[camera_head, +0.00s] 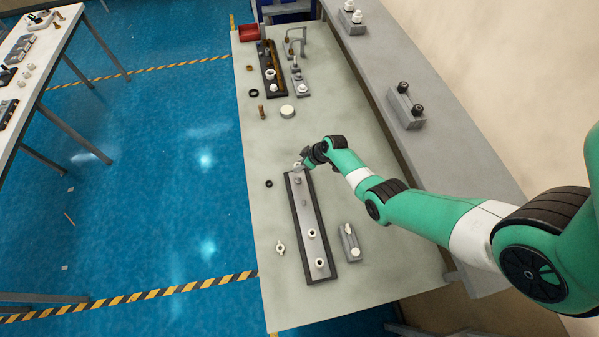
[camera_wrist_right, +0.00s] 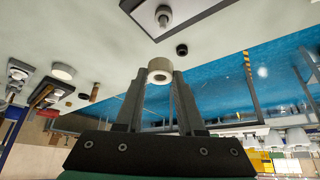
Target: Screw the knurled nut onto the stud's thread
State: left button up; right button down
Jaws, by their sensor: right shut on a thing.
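My right gripper (camera_head: 304,162) is shut on a pale knurled nut (camera_wrist_right: 159,70), its round bore facing the wrist camera. In the head view the gripper is just beyond the far end of a dark-edged tray (camera_head: 306,218). Another, smaller stud (camera_head: 304,203) is farther along the tray. Two white collared pieces (camera_head: 312,234) sit toward its near end. My left gripper is not in view.
A black ring (camera_head: 269,184) and a pale winged part (camera_head: 281,248) lie left of the tray. A grey block with white pieces (camera_head: 349,243) is at its right. A white disc (camera_head: 287,111) and another tray (camera_head: 262,62) are farther back. The bench's near end is clear.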

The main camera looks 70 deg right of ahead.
jog(key=shift+s+f, duration=0.1)
jog(key=shift+f, duration=0.05)
notch_tip(320, 180, down, 6)
jog(key=b, duration=0.6)
jog(key=shift+f+b, duration=1.4)
jog(key=shift+b, duration=0.1)
dwell(1.1)
jog(key=shift+c, duration=2.2)
grip_release()
jog(key=shift+r, duration=0.1)
jog(key=p+v, duration=1.1)
jog(key=p, duration=0.2)
jog(key=shift+s+r, duration=0.15)
jog(key=shift+r, duration=0.1)
